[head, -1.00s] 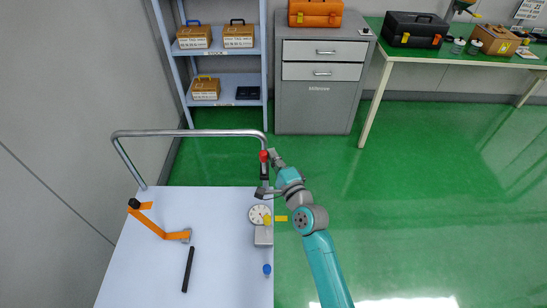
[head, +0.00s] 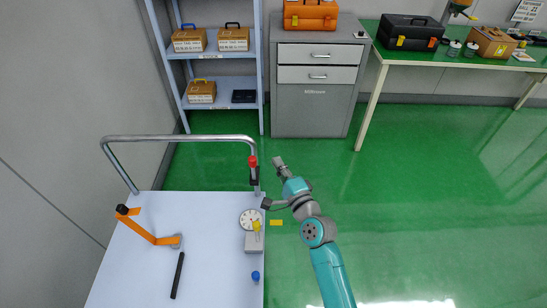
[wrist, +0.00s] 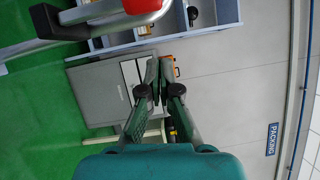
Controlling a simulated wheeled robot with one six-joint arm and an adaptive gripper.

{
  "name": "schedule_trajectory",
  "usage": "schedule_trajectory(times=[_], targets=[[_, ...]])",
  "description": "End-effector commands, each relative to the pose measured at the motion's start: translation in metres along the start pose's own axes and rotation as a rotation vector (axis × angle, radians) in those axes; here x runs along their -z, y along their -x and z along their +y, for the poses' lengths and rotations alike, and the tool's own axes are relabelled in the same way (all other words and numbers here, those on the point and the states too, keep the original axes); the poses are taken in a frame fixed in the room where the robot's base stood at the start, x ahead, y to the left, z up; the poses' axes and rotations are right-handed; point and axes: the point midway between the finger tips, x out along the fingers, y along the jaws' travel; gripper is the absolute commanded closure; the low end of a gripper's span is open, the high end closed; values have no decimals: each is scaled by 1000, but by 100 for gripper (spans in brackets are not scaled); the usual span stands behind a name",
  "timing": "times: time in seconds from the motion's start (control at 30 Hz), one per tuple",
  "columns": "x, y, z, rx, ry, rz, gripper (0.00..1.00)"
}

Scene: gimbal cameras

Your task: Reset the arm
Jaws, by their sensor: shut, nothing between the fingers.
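My gripper (head: 279,162) is at the end of my teal and grey arm, in the air just right of the cart's handle in the head view. It points away toward the grey cabinet. In the wrist view its two fingers (wrist: 157,72) come together at the tips, shut, with nothing held between them. My arm reaches up from the lower right, over the green floor beside the cart.
The white cart top (head: 215,275) holds an orange and black tool (head: 142,228), a black rod (head: 178,275), a round dial (head: 248,217) and a blue-capped item (head: 255,276). Its metal handle (head: 180,138) and a red-topped item (head: 252,162) stand near my gripper. Open green floor lies right.

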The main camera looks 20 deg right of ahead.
Motion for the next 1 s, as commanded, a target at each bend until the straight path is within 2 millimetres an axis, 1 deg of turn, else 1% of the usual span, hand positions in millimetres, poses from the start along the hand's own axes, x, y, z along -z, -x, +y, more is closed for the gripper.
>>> schedule_trajectory(times=[0.03, 0.1, 0.3, 0.43, 0.63, 0.77, 0.87, 0.97, 1.0], targets=[[0, 10, 0, -1, 0, 1, 100], [0, 21, -1, -1, 0, 1, 100], [0, 45, -3, -1, 0, 1, 100], [0, 52, -4, -1, 1, 0, 100], [0, 54, -4, 0, 0, 0, 100], [-1, 62, 2, -10, 24, 8, 100], [-2, 83, 15, -34, 86, 26, 100], [-3, 116, 32, -69, 187, 51, 100], [-4, 131, 38, -85, 235, 60, 100]])
